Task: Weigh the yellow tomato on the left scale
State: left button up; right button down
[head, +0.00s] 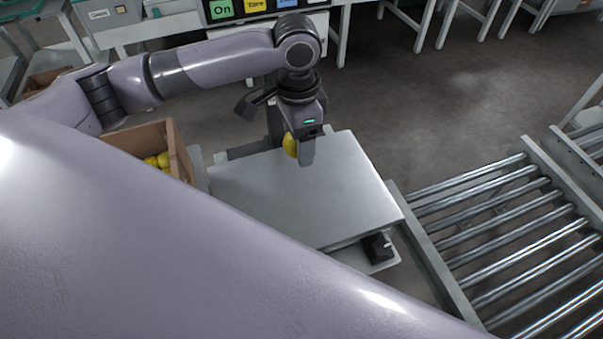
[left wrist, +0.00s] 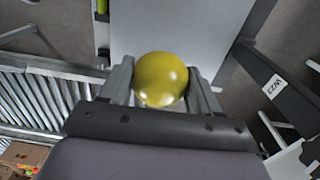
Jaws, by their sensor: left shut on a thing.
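The yellow tomato (head: 290,145) is held in my left gripper (head: 302,150), over the back part of a scale's flat grey plate (head: 300,195) in the head view. In the left wrist view the round, shiny yellow tomato (left wrist: 161,79) sits between the two fingers of my left gripper (left wrist: 161,85), which is shut on it. The pale plate (left wrist: 185,35) shows beyond it. I cannot tell whether the tomato touches the plate. My right gripper is not in view.
A roller conveyor (head: 510,230) lies to the right. A panel with "On" and "Tare" buttons (head: 238,8) is at the back. My own arm covers the lower left of the head view.

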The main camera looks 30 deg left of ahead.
aim_at(300, 191)
pick_arm(q)
jog(key=w+f+m+b, duration=0.1)
jog(key=f+m, duration=0.3)
jog(key=m, duration=0.1)
jog(key=w+a+f+m+b, duration=0.1)
jog(key=f+m+b, duration=0.1)
jog(key=f+m, duration=0.2)
jog(key=w+f+m+b, duration=0.1)
jog(key=f+m+b, duration=0.1)
jog(key=f+m, duration=0.2)
jog(key=shift+a+f+m, duration=0.1)
jog(key=shift+f+m, duration=0.1)
jog(key=shift+m, duration=0.45)
jog(key=shift+a+f+m, duration=0.1)
jog(key=shift+f+m, duration=0.05)
jog(key=shift+m, duration=0.5)
jog(key=shift+w+a+f+m+b, duration=0.15)
jog(key=shift+f+m+b, duration=0.45)
jog(key=shift+m, duration=0.5)
jog(key=shift+f, duration=0.3)
notch_tip(300, 191, down, 4)
jog(key=b, duration=0.5)
jog(key=shift+b, duration=0.4)
jog(key=shift+r+p, duration=0.5)
jog(key=shift+p, duration=0.45)
jog(key=shift+f, duration=0.1)
jog(key=shift+f+p, duration=0.35)
jog(key=shift+f, duration=0.15)
